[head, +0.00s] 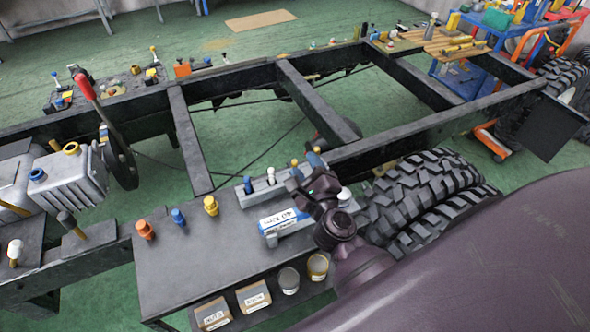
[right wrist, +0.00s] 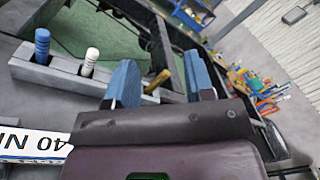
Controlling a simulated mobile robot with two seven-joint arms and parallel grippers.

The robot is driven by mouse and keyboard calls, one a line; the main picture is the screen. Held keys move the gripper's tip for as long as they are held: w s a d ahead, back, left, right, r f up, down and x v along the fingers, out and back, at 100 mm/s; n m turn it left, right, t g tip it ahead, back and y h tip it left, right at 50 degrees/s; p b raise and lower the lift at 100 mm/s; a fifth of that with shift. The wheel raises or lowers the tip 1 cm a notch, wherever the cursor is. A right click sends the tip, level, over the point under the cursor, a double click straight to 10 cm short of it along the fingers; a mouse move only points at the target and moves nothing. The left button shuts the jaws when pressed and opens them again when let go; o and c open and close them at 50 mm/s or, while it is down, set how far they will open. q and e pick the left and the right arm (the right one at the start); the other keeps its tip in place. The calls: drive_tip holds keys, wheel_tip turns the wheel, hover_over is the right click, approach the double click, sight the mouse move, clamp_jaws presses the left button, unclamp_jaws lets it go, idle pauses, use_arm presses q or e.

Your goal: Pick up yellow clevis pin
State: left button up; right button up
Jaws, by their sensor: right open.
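A yellow pin (right wrist: 157,82) stands at the end of a grey holder (right wrist: 85,80) in the right wrist view. It shows in the gap between the two blue fingertips of my open right gripper (right wrist: 160,80), partly hidden at its foot. I cannot tell whether the fingers are level with it. In the head view, my right gripper (head: 314,172) is over the right end of the holder and hides much of that end. Another yellow-topped pin (head: 211,205) stands on the dark bench plate, left of the holder. My left gripper is not in view.
A blue pin (head: 248,184) and a white pin (head: 271,175) stand in the holder. An orange-topped pin (head: 144,230) and a blue-topped pin (head: 178,216) stand left on the plate. Labelled boxes (head: 253,295) line its front. A large tyre (head: 425,195) lies to the right.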

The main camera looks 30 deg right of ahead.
sight(295, 162)
drive_tip(key=w+f+m+g, duration=0.2)
drive_tip(key=m, duration=0.1)
drive_tip(key=w+d+f+m+g, duration=0.1)
drive_tip(key=w+f+m, duration=0.2)
drive_tip(key=m, duration=0.1)
drive_tip(key=w+f+m+g+h, duration=0.1)
drive_tip(key=w+f+m+g, duration=0.1)
drive_tip(key=m, duration=0.2)
drive_tip(key=shift+w+d+f+g, duration=0.15)
drive_tip(key=shift+w+f+g, duration=0.15)
drive_tip(key=shift+w+f, duration=0.1)
drive_tip(key=x, duration=0.4)
drive_tip(key=shift+w+d+f, duration=0.1)
drive_tip(key=shift+d+f, duration=0.15)
drive_tip(key=shift+f, duration=0.05)
drive_tip(key=shift+w+d, duration=0.1)
drive_tip(key=shift+w, duration=0.15)
drive_tip(key=shift+c, duration=0.9)
clamp_jaws()
